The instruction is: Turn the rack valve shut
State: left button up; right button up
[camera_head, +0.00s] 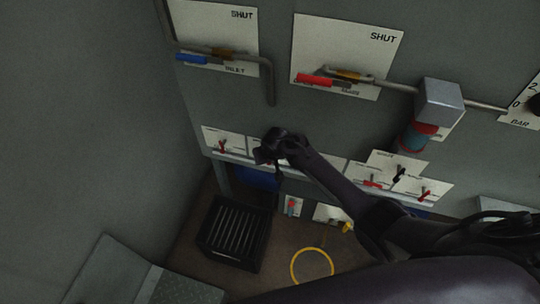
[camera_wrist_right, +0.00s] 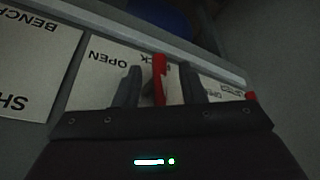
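My right gripper (camera_head: 268,152) reaches in front of the low row of white label plates on the grey wall panel. In the right wrist view, a red valve handle (camera_wrist_right: 160,80) stands between the two fingers of this gripper (camera_wrist_right: 160,86), with a gap on each side. The fingers are open. The plate behind it (camera_wrist_right: 98,62) reads OPEN, upside down in this view. In the head view my gripper hides most of this handle. My left gripper is not in view.
Another red handle (camera_head: 222,146) sits left of my gripper; more small handles (camera_head: 372,183) sit right. Above are a blue-handled valve (camera_head: 193,59) and a red-handled valve (camera_head: 315,79) on pipes. Below are a black slatted crate (camera_head: 235,233) and a yellow ring (camera_head: 293,266).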

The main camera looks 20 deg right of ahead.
jog(key=v, duration=0.7)
jog(key=shift+f, duration=0.1)
